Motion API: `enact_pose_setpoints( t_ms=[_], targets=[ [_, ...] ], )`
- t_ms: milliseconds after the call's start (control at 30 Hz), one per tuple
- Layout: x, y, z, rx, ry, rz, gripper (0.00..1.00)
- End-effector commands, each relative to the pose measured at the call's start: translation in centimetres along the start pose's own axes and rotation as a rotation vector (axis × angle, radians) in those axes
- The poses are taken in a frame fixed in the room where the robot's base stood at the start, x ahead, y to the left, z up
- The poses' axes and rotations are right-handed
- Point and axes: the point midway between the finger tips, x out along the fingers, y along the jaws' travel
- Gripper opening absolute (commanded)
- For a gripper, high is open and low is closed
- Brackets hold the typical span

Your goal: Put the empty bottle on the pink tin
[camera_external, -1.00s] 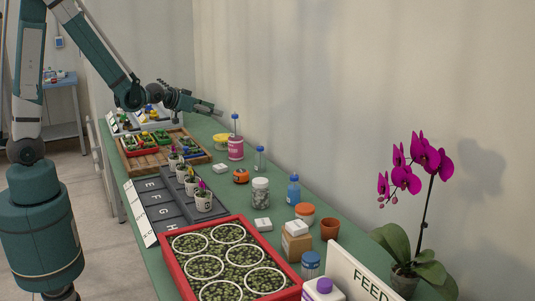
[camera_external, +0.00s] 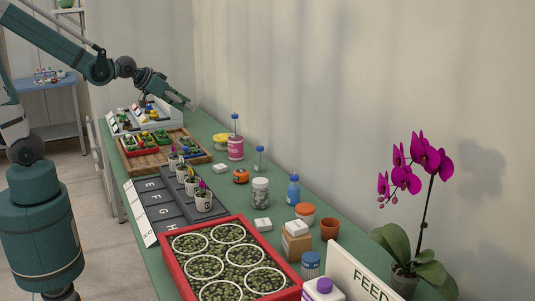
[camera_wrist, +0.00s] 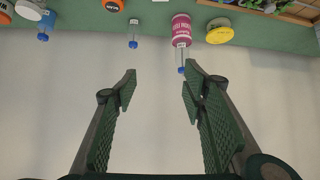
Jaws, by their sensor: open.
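The pink tin (camera_external: 236,149) stands on the green bench near the wall; it also shows upside down in the wrist view (camera_wrist: 181,29). A slim clear bottle with a blue cap (camera_external: 234,125) stands upright on top of the tin, and it shows beyond the tin's top in the wrist view (camera_wrist: 182,58). It looks empty. A similar clear blue-capped bottle (camera_external: 259,158) stands on the bench nearby. My gripper (camera_external: 191,107) is open and empty, up and left of the tin, apart from the bottle. Its spread fingers show in the wrist view (camera_wrist: 158,85).
A yellow item (camera_external: 221,138) sits beside the tin. An orange round item (camera_external: 240,176), a jar (camera_external: 260,191) and a blue bottle (camera_external: 294,190) stand along the bench. A wooden tray (camera_external: 140,160), potted plants and a red tray (camera_external: 171,262) fill the left side. The wall borders the right.

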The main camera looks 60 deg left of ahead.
Motion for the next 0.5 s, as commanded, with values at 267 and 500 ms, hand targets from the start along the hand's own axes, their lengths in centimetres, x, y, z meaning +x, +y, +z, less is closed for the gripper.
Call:
enact_pose_setpoints(
  t_ms=[267,500],
  targets=[
    [-4.7,1.4,2.7,0.019,-0.067,0.023,0.42],
    [-8.5,2.4,5.3,0.038,-0.125,0.044,0.42]
  ],
)
